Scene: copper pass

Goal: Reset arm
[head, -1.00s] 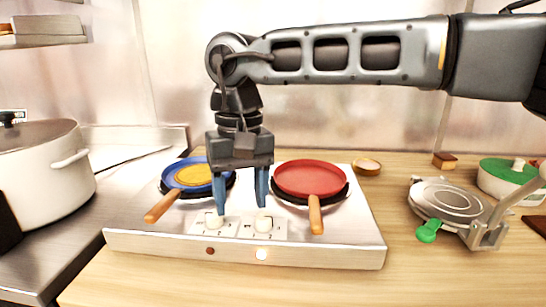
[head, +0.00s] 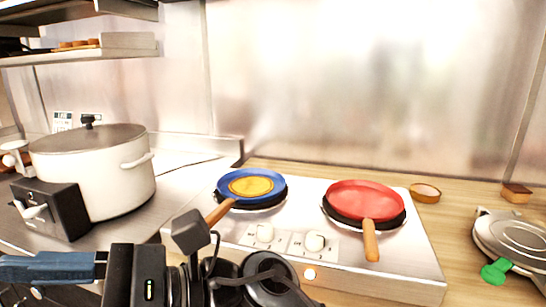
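My arm is folded low at the bottom left of the head view. My gripper (head: 30,268) points left there, with a blue finger seen from the side. The fingers overlap from this angle, so the gap between them cannot be judged. The gripper is away from the two-burner stove (head: 420,268). A blue pan (head: 226,188) with a yellow round piece (head: 251,186) in it sits on the left burner. A red, empty-looking pan (head: 365,197) sits on the right burner.
A large lidded white pot (head: 105,185) stands at the left, beside a black box (head: 50,208). A shelf (head: 130,45) hangs above. A small round bowl (head: 425,193), a brown block (head: 516,192) and a metal press with a green handle (head: 495,271) are at right.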

